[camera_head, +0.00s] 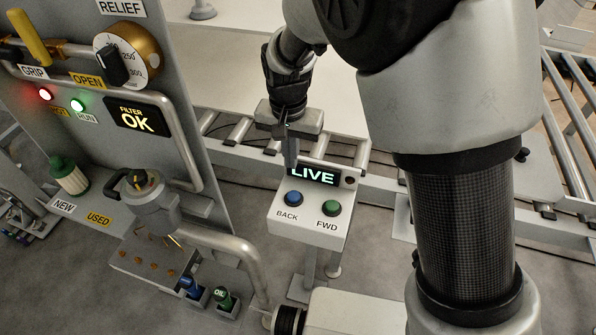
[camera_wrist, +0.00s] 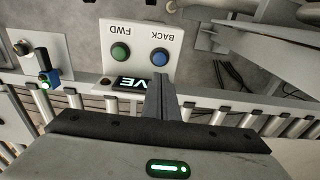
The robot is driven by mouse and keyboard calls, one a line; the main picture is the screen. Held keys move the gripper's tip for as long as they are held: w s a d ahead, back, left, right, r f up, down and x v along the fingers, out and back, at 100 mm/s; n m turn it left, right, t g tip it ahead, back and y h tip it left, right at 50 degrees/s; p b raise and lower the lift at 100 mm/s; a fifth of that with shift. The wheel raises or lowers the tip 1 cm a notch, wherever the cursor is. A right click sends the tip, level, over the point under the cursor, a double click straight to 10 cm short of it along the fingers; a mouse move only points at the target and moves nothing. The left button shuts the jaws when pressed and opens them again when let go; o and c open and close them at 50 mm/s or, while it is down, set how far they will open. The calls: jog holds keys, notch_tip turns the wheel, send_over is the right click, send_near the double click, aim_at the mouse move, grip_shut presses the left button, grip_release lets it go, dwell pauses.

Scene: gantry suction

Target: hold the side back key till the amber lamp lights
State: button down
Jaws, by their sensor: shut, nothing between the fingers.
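A pale control box (camera_head: 302,226) on a post carries a blue BACK key (camera_head: 294,198) and a green FWD key (camera_head: 331,208). Its display (camera_head: 315,177) reads LIVE in pale letters. A small dark round lamp (camera_head: 350,180) at the display's right end shows no amber light. My gripper (camera_head: 290,163) is shut and empty, pointing down by the display's left end, behind the BACK key. In the wrist view the box appears upside down, with the BACK key (camera_wrist: 159,57) just beyond my fingertips (camera_wrist: 160,82); they look apart from it. My fingers hide part of the display.
A roller conveyor (camera_head: 235,130) runs behind the box. A tall grey panel (camera_head: 185,70) at left carries a dial (camera_head: 128,55), a red lamp (camera_head: 45,94), a green lamp (camera_head: 78,104) and a FILTER OK display (camera_head: 137,117). A bent pipe (camera_head: 240,250) stands left of the box.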

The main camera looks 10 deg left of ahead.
aim_at(293, 196)
jog(key=f, duration=0.9)
jog(key=w+f, duration=0.1)
jog(key=f, duration=0.4)
jog(key=shift+w, duration=0.1)
